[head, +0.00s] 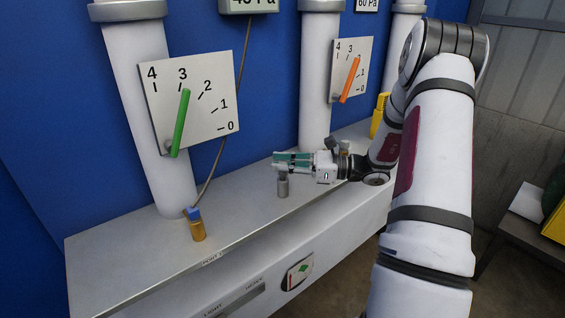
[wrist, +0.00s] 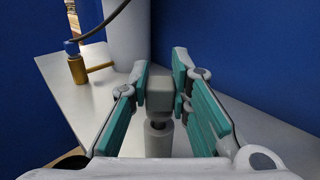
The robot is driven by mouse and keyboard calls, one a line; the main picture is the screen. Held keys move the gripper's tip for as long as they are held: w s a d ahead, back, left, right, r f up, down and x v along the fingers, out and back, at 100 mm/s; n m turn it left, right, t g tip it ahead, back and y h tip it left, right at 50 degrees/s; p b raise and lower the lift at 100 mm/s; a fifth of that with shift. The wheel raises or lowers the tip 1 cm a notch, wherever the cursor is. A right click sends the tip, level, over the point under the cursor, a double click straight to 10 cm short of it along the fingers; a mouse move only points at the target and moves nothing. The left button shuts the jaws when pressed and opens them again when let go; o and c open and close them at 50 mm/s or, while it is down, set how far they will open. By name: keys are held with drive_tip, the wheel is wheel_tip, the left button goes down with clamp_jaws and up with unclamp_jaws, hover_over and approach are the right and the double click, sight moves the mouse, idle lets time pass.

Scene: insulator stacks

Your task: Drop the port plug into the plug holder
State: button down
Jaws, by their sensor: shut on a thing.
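My gripper (head: 291,161) reaches left over the grey shelf, its teal-padded fingers level. In the wrist view the fingers (wrist: 160,92) are shut on a grey squarish piece, which I take to be the port plug (wrist: 158,96). A grey cylinder (head: 283,186) with a narrower dark neck is directly below the fingers. It also shows in the wrist view (wrist: 158,142), under the grey piece. I cannot tell whether this cylinder is the plug holder or the lower part of the plug, nor whether the two touch.
A brass fitting with a blue top (head: 198,226) stands on the shelf (head: 130,248) to the left. White pipes (head: 315,90) rise at the back before a blue wall. Gauge plates with a green pointer (head: 181,122) and an orange pointer (head: 350,80) hang above. The shelf between fitting and gripper is clear.

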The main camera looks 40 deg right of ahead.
drive_tip(key=shift+f, duration=0.7)
drive_tip(key=c, duration=1.4)
unclamp_jaws()
drive_tip(key=v, duration=1.2)
